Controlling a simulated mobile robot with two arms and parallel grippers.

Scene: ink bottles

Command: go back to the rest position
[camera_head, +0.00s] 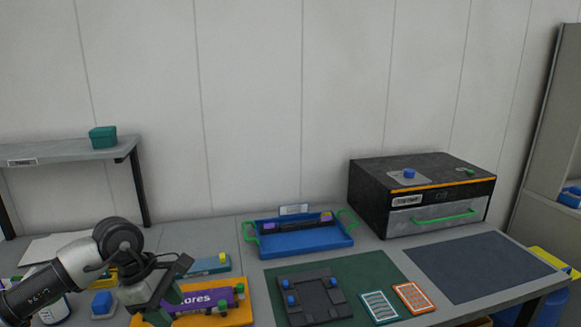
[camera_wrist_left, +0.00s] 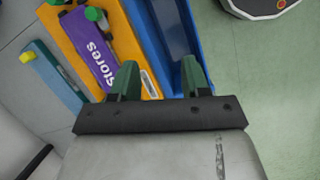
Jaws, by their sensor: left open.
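My left arm comes in from the left in the head view, with the left gripper (camera_head: 160,309) low at the front left, over the near part of the table by the orange tray (camera_head: 246,313). In the left wrist view, the two green fingers of the left gripper (camera_wrist_left: 160,80) stand apart with nothing held between them. Below them are the orange tray's edge and a blue tray (camera_wrist_left: 150,30). A purple block marked "Stores" (camera_wrist_left: 88,45) lies on the orange tray to the left of the fingers. My right gripper is not in view.
A blue tray with green handles (camera_head: 305,240) stands at the back middle. A black box with a drawer (camera_head: 430,217) is at the back right. A dark fixture (camera_head: 312,300) sits on a green mat (camera_head: 370,268). A shelf (camera_head: 70,152) holds a teal box (camera_head: 103,137). The dark mat (camera_head: 480,268) is bare.

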